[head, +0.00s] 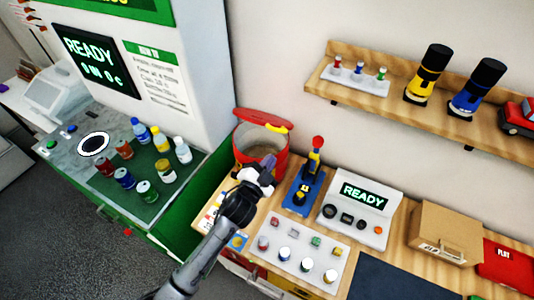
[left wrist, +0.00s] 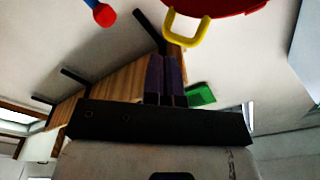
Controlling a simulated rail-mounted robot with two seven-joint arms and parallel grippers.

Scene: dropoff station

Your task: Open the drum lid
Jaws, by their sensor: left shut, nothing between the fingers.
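The red drum (head: 241,160) stands at the back of the bench against the wall. Its mouth is uncovered and its greyish-brown inside shows. The red lid (head: 257,114) is swung up at the back of the rim, with its yellow handle (head: 281,127) on the front right part. My left gripper (head: 268,178) is shut and empty, at the drum's front right. In the left wrist view the shut fingers (left wrist: 167,75) are below the yellow handle (left wrist: 183,30) and the red lid (left wrist: 215,5), apparently apart from both. My right gripper is not in view.
A blue-based lever press (head: 303,190) stands just right of the drum, close to my left gripper. A console (head: 380,185) reading READY and a tray of knobs (head: 330,250) are further right. A wall shelf (head: 390,110) hangs above. A green cabinet with bottles and cans is left.

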